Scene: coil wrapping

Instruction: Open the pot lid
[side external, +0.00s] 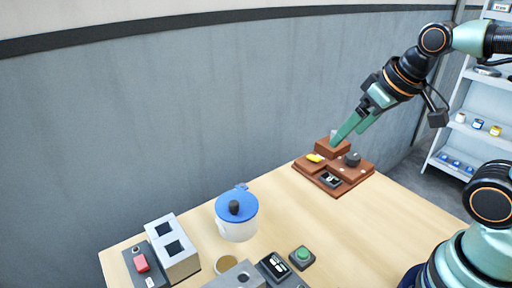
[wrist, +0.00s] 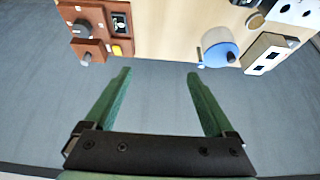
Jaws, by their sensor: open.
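The pot is white with a blue lid (side external: 237,205) and a dark knob (side external: 234,207) on top. It stands on the light wooden table, left of the middle in the side view, and the lid sits on the pot body (side external: 238,231). In the wrist view the blue lid (wrist: 221,55) shows near the top, right of centre. My gripper (side external: 347,134) is above the brown board at the table's far corner, well away from the pot. In the wrist view its green fingers (wrist: 158,75) are apart with nothing between them.
A brown board (side external: 335,190) with a dark knob, a yellow part and a switch lies below my gripper. Bare table (side external: 295,215) lies between pot and board.

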